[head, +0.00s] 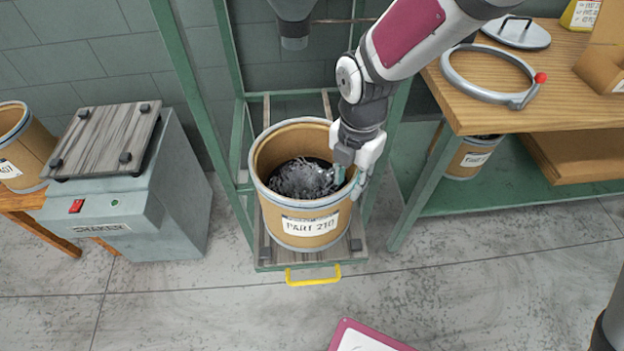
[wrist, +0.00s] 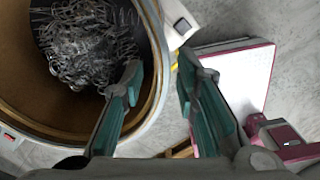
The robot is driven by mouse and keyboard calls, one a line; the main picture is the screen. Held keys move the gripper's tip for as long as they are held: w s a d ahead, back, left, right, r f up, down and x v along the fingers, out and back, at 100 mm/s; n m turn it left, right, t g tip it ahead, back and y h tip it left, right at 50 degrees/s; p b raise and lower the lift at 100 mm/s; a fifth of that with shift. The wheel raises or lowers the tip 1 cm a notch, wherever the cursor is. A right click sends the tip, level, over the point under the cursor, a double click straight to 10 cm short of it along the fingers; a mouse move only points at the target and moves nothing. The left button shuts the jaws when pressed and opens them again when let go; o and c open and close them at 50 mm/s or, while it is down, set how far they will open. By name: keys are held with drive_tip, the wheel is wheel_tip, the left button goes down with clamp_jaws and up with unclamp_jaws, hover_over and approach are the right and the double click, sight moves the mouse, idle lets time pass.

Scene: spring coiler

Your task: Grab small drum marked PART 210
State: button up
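The small fibre drum marked PART 210 (head: 283,221) stands upright and lidless in a green frame, its label facing me. Loose metal springs (head: 305,178) lie inside it. My gripper (head: 349,177) is at the drum's right rim, pointing down. In the wrist view, the drum (wrist: 150,25) fills the left side, with the springs (wrist: 88,45) inside. My gripper (wrist: 160,75) is open there, one teal-padded finger on the inner side of the wall and one outside, with gaps to the rim. Contact cannot be told.
The drum's slatted platform has a yellow handle (head: 313,275). A grey shaker (head: 140,215) and another drum (head: 32,165) stand left. The wooden table (head: 490,105) at right holds a clamp ring (head: 470,88) and lid (head: 520,32). Another drum (head: 463,162) stands below it. The front floor is largely clear.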

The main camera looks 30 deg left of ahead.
sight(346, 195)
wheel_tip(346, 195, down, 6)
drive_tip(key=shift+f, duration=0.2)
drive_tip(key=shift+a, duration=0.1)
drive_tip(key=shift+w, duration=0.1)
clamp_jaws()
drive_tip(key=shift+r, duration=0.1)
